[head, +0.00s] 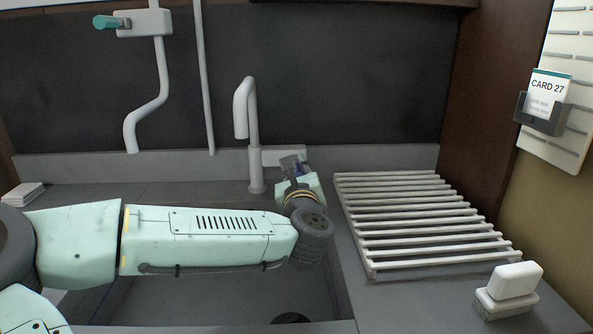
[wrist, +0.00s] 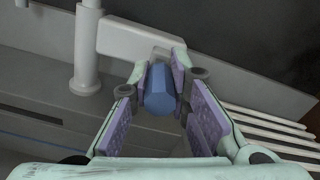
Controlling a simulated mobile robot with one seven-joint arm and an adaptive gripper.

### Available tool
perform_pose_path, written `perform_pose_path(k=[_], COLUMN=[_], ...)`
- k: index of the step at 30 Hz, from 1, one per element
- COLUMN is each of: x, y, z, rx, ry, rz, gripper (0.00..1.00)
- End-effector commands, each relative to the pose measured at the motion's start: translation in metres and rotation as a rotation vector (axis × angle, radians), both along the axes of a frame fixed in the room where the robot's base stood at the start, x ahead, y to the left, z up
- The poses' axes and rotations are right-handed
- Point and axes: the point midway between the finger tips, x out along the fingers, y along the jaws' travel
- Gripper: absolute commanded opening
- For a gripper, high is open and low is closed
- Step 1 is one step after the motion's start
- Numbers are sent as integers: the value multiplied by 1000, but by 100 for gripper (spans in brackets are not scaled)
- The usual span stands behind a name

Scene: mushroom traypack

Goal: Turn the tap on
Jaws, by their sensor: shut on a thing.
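The tap (head: 252,130) is a white gooseneck spout at the back edge of the sink, with a white side body (head: 278,155) reaching right. In the wrist view the tap's post (wrist: 87,50) and the side body (wrist: 130,38) show at the upper left. A blue faceted knob (wrist: 159,97) is at the right end of the side body. My gripper (head: 293,167) is at that end. In the wrist view its purple-padded fingers (wrist: 161,80) are shut on the knob, one on each side. No water shows in the head view, though my arm covers much of the sink.
A white slatted rack (head: 372,265) lies right of the sink (head: 340,290). A white-handled brush (head: 507,290) stands at the front right. A second pipe with a teal handle (head: 108,22) is on the back wall. A card holder (head: 541,114) hangs at right.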

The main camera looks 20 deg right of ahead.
Motion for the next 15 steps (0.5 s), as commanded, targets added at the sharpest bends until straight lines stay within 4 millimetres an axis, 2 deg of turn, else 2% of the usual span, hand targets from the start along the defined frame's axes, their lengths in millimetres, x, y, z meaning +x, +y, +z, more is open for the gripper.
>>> perform_pose_path(k=[10, 15], x=[0, 1], y=[0, 0], z=[-2, -11], rx=[0, -11], ry=[-1, -37], rz=[1, -1], gripper=[0, 0])
